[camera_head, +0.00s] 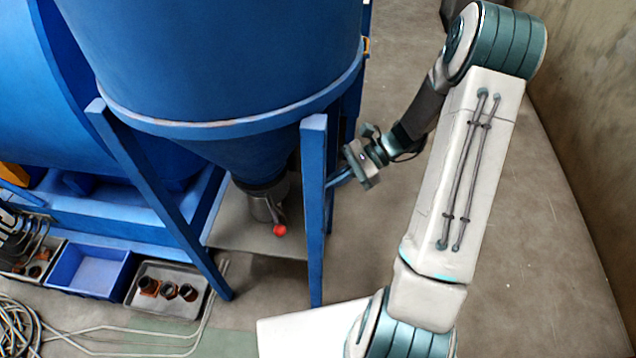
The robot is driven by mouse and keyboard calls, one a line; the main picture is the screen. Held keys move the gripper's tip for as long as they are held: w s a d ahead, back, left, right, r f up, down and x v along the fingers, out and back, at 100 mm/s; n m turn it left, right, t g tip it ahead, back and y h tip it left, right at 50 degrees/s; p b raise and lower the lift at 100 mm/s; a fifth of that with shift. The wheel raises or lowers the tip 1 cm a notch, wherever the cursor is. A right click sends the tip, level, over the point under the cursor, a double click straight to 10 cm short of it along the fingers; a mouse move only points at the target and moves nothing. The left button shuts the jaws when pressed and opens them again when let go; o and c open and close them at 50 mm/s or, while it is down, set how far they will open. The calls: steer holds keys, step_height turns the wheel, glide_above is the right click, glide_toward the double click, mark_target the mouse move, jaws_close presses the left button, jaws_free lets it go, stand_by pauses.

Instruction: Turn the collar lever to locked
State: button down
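The collar (262,203) is a grey metal ring under the blue hopper cone (247,160). Its lever ends in a red knob (280,230), which hangs on the collar's front right side. My gripper (352,168) is to the right of the collar, beyond the blue front leg, and apart from the lever. Its fingers are small in view and partly overlap the leg's edge, so I cannot tell how far they are parted. I see nothing held in it.
A blue upright leg (314,215) stands between my gripper and the collar. A slanted blue brace (160,190) is at left. A blue bin (88,270) and a tray (205,300) with several dark fittings sit lower left. Floor at right is clear beside a wall (590,110).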

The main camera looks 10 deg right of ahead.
steer(key=b+x, duration=0.3)
steer(key=x, duration=0.9)
steer(key=shift+a, duration=0.2)
steer(key=shift+s+a, duration=0.15)
